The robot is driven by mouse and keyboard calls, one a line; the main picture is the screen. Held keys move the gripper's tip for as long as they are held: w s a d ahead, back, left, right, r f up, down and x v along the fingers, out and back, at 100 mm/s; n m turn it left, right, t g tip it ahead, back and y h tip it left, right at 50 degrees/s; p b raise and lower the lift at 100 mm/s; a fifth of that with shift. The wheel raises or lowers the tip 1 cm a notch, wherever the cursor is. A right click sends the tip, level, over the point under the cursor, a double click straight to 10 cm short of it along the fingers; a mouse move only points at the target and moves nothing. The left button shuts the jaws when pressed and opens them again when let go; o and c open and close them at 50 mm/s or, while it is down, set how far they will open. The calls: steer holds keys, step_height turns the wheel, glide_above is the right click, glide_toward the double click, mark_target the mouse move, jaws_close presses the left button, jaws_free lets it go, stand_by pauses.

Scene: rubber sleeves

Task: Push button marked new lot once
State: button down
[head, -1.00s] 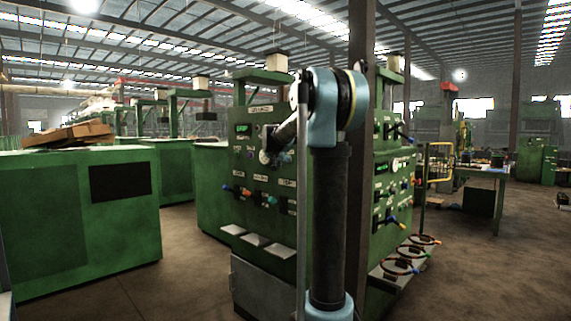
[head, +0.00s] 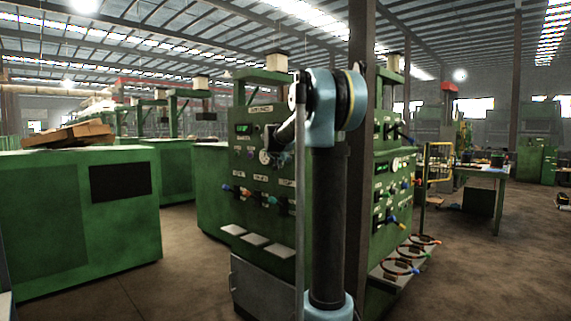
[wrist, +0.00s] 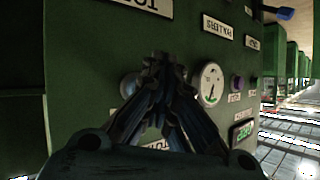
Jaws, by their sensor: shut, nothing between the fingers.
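A green control panel (head: 262,180) stands in front of me. A purple button (wrist: 237,82) shows in the wrist view, where the panel appears upside down; a small label (wrist: 235,97) sits beside it, too small to read. I cannot tell which control is marked new lot. My gripper (wrist: 160,62) is shut and empty, its fingertips in front of the panel, left of a round white gauge (wrist: 210,84) in that view. I cannot tell if they touch the panel. The gripper partly hides a silver round part (wrist: 129,86). In the head view my arm covers the panel's right part.
A lit green display (wrist: 242,131) lies below the gauge in the wrist view. Coloured knobs (head: 247,192) stick out lower on the panel, above grey trays (head: 258,239). A green cabinet (head: 75,215) stands at left, with clear floor between.

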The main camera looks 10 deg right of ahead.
steer(key=shift+d, duration=0.15)
stand_by(0.6)
steer(key=shift+w+d, duration=0.2)
steer(key=shift+d, duration=0.05)
steer(key=shift+w+d, duration=0.2)
steer(key=shift+d, duration=0.05)
stand_by(0.8)
steer(key=shift+s+a, duration=0.5)
steer(key=shift+a, duration=0.1)
steer(key=shift+a, duration=0.1)
stand_by(0.3)
steer(key=s+a, duration=0.1)
steer(key=a, duration=0.1)
steer(key=s+a, duration=0.2)
stand_by(0.5)
steer(key=shift+d, duration=0.1)
stand_by(0.4)
